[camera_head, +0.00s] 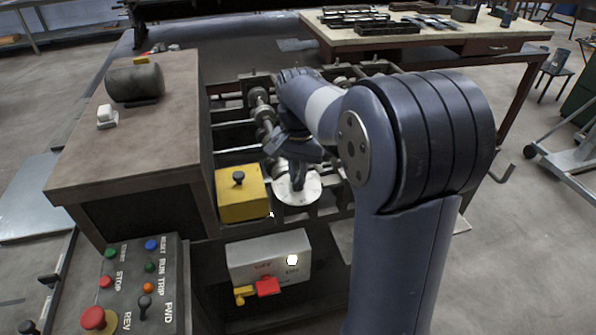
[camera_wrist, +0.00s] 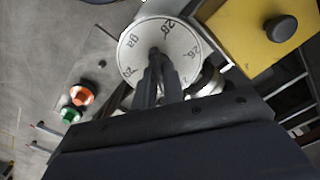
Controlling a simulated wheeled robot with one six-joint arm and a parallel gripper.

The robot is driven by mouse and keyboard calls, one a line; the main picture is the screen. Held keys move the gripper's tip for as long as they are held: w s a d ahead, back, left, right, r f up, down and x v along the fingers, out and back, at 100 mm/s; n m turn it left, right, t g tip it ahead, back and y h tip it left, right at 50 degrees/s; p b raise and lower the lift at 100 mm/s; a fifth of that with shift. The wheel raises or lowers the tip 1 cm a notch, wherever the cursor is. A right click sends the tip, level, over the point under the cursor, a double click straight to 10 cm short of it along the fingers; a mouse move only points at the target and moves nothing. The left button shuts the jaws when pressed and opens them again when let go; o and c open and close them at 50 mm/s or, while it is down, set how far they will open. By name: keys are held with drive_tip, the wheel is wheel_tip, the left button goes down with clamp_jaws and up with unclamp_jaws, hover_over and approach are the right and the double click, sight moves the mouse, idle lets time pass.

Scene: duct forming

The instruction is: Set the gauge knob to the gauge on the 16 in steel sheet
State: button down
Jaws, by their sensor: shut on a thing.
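The gauge knob has a round white dial (camera_head: 312,190) on the front of the machine, right of a yellow box. In the wrist view, the dial (camera_wrist: 183,43) shows "ga", "28", "26" and "20"; other marks are hidden or too small to read. My gripper (camera_wrist: 156,62) is shut on the dark grip (camera_wrist: 154,52) at the dial's centre. In the head view, my gripper (camera_head: 298,182) reaches down to the dial, and my arm hides part of the machine. I cannot tell which sheet is the 16 in steel sheet, and no gauge marking on a sheet is readable.
A yellow box (camera_head: 238,203) with a black knob stands beside the dial. A grey switch box (camera_head: 240,262) with a red handle sits below. A button panel (camera_head: 128,290) is at the lower left. A flat grey sheet (camera_head: 28,190) lies at the left. A workbench (camera_head: 455,42) stands behind.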

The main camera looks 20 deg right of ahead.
sight(298, 177)
drive_tip(key=shift+m+p, duration=0.95)
drive_tip(key=shift+m, duration=1.75)
drive_tip(key=c, duration=1.5)
unclamp_jaws()
wheel_tip(298, 177, up, 11)
drive_tip(key=shift+f, duration=0.2)
wheel_tip(298, 177, down, 11)
drive_tip(key=shift+r, duration=0.15)
